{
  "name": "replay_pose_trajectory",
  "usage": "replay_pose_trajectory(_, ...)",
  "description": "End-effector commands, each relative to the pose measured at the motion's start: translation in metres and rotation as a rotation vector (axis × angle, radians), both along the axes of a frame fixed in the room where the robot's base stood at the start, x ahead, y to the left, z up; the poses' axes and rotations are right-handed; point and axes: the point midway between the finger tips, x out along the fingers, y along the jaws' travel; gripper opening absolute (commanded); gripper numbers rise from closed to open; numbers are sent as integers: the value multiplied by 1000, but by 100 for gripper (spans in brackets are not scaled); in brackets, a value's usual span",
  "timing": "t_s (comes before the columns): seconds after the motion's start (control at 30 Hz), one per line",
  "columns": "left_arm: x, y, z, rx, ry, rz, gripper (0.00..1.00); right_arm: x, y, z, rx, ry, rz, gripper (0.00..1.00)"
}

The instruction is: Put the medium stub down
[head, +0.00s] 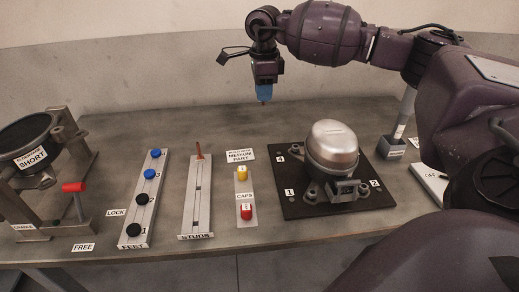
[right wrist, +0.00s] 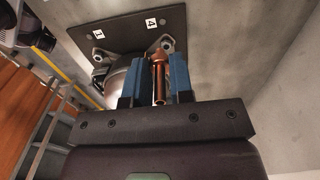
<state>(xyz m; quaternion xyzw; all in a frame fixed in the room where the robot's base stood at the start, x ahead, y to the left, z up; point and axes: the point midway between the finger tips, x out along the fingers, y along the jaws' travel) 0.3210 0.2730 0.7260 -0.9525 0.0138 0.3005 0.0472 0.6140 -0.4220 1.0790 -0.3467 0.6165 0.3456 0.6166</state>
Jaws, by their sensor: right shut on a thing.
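My right gripper (head: 264,93) hangs in the air above the back of the table, pointing down, with blue fingers. In the right wrist view its fingers (right wrist: 158,82) are shut on a copper-coloured stub (right wrist: 159,80), a thin tube between them. Only the stub's tip shows below the fingers in the head view. The stubs rack (head: 197,205) stands on the table, left of and nearer than the gripper. One copper stub (head: 199,151) stands upright at its far end; its other places look empty. My left gripper is not in view.
A silver compressor (head: 333,146) sits on a black pallet (head: 295,207) to the right. The caps rack (head: 246,208) and feet rack (head: 144,200) flank the stubs rack. A black ring fixture with a red handle (head: 74,187) stands at left. The table's back strip is clear.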

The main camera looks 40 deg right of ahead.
Motion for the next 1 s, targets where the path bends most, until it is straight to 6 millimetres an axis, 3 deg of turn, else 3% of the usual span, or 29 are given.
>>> replay_pose_trajectory(0.1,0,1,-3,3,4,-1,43,-1,0,-29,1,7,-1,0)
replay_pose_trajectory(0.5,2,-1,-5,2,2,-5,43,-1,-1,-111,0,4,-3,0)
replay_pose_trajectory(0.87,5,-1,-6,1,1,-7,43,-1,0,-136,0,2,-2,0)
replay_pose_trajectory(1.0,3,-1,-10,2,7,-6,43,-1,0,-157,1,5,-3,0)
